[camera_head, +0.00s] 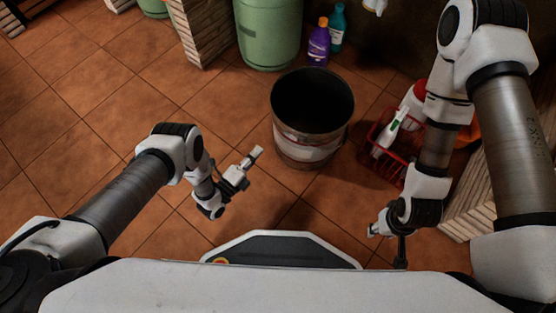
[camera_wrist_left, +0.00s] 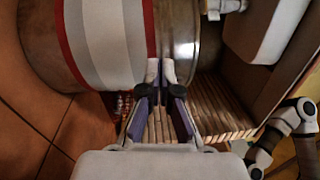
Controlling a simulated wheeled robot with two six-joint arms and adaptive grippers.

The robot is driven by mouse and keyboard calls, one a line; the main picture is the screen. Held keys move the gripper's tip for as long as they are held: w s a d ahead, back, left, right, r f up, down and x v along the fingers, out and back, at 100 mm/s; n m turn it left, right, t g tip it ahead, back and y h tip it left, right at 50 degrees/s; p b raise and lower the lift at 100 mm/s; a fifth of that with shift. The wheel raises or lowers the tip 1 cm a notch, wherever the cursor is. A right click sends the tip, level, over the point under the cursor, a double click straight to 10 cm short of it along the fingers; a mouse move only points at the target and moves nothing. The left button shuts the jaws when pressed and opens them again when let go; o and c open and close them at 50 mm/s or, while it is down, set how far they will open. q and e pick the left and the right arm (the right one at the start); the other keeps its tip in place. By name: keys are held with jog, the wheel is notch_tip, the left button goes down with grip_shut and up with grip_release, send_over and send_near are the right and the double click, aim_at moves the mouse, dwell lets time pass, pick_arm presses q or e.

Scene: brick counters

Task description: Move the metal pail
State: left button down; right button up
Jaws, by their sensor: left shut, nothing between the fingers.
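The metal pail (camera_head: 312,136) stands upright on the tiled floor in the middle of the head view, with a dark open top and a pale band around its side. In the left wrist view the pail (camera_wrist_left: 180,35) fills the upper part, its white band edged in red and grey. My left gripper (camera_head: 257,152) is just left of the pail, shut and empty; a small gap shows in the head view. Its fingertips (camera_wrist_left: 161,72) overlap the pail's wall in the wrist view. My right gripper (camera_head: 373,230) is low at right, apart from the pail; its fingers are unclear.
A green cylinder (camera_head: 268,32) stands behind the pail, with a purple bottle (camera_head: 319,45) and a teal bottle (camera_head: 337,28) beside it. A red basket (camera_head: 388,165) holding bottles is right of the pail, near a brick counter (camera_head: 476,205). Floor at left is clear.

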pick_arm(q)
jog(key=g+b, duration=0.1)
jog(key=b, duration=0.3)
send_near(288, 153)
jog(key=shift+n+y, duration=0.3)
jog(key=shift+n, duration=0.1)
jog(key=b+x, duration=0.6)
jog(key=x, duration=0.1)
jog(key=shift+s+d+f, duration=0.1)
jog(key=shift+s+d, duration=0.1)
jog(key=shift+w+d, duration=0.1)
jog(key=shift+w, duration=0.1)
pick_arm(e)
notch_tip(288, 153, down, 13)
jog(key=shift+w+f, duration=0.15)
jog(key=shift+d, duration=0.1)
